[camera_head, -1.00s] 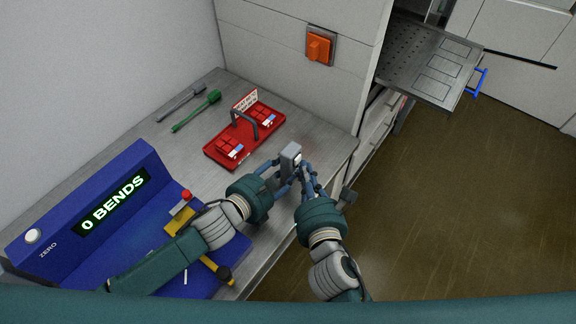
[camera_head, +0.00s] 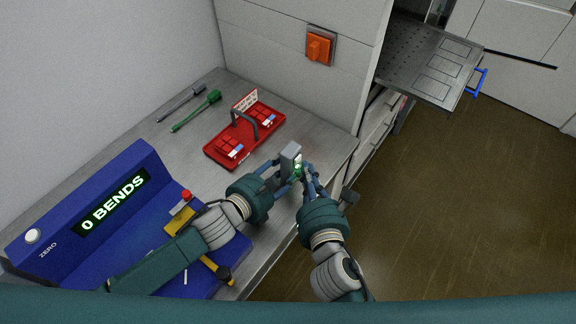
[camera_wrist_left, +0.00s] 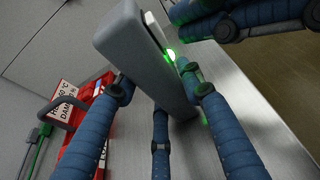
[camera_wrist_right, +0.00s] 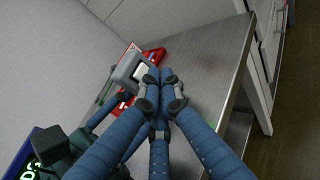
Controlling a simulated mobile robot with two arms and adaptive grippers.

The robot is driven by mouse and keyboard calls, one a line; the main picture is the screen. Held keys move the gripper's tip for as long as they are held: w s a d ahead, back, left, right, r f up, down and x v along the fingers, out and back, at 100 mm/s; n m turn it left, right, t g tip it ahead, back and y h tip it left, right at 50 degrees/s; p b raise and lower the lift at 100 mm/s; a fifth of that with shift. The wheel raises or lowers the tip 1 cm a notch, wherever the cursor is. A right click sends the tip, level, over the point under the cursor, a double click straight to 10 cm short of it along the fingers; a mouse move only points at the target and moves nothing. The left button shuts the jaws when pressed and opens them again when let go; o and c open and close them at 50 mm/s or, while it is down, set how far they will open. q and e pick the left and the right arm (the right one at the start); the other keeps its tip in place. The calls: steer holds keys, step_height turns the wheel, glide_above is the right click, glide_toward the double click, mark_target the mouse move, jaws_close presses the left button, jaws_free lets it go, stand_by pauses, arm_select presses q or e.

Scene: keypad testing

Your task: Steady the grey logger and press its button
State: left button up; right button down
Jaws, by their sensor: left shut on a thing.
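The grey logger (camera_head: 290,155) stands upright near the bench's front right corner, tilted in the left wrist view (camera_wrist_left: 140,50). A green light (camera_wrist_left: 171,55) glows on its pale front face; the button itself is not clear. My left gripper (camera_head: 283,180) is shut on the logger, its blue fingers around the lower body. My right gripper (camera_head: 304,170) has its fingers closed together with nothing between them, right in front of the logger's face. In the right wrist view its fingertips (camera_wrist_right: 157,82) overlap the logger's edge; I cannot tell whether they touch it.
A red tray (camera_head: 213,156) with a handle and sign lies behind the logger. A blue console (camera_head: 95,240) reading "0 BENDS" fills the bench's left side, near a yellow-handled tool (camera_head: 184,246). Green and grey tools lie at the back. The bench edge is close on the right.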

steer(key=shift+d, duration=0.1)
steer(key=s+d, duration=0.2)
steer(key=d, duration=0.1)
steer(key=s+d, duration=0.1)
steer(key=shift+s+d, duration=0.25)
steer(key=shift+d, duration=0.1)
stand_by(0.4)
arm_select(q)
steer(key=o, duration=1.3)
